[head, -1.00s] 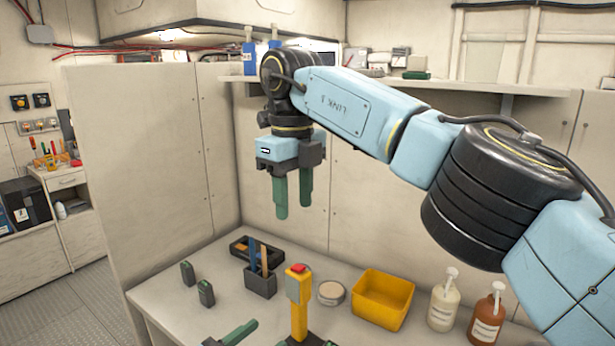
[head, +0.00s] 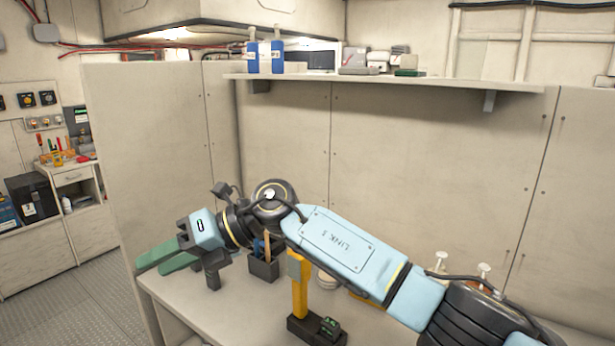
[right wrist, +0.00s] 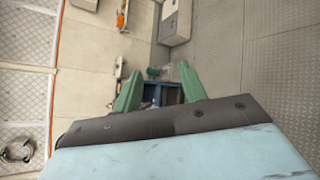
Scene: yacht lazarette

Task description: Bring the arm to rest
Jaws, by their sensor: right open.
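My right arm reaches in from the lower right in the head view, low over the white bench (head: 235,315). Its right gripper (head: 162,258) points left, with its two green fingers apart and nothing between them. The fingers are out over the bench's left end, near the upright partition. In the right wrist view the open green fingers (right wrist: 160,86) show with a gap between them; cabinets and patterned floor lie beyond. My left gripper is not in view.
A yellow post (head: 300,290) on a black base stands below the forearm. A dark holder (head: 264,268) with tools is just behind the wrist. Two pump bottles (head: 483,270) are partly hidden by the arm. A shelf (head: 390,82) runs along the back wall; the wall below it is clear.

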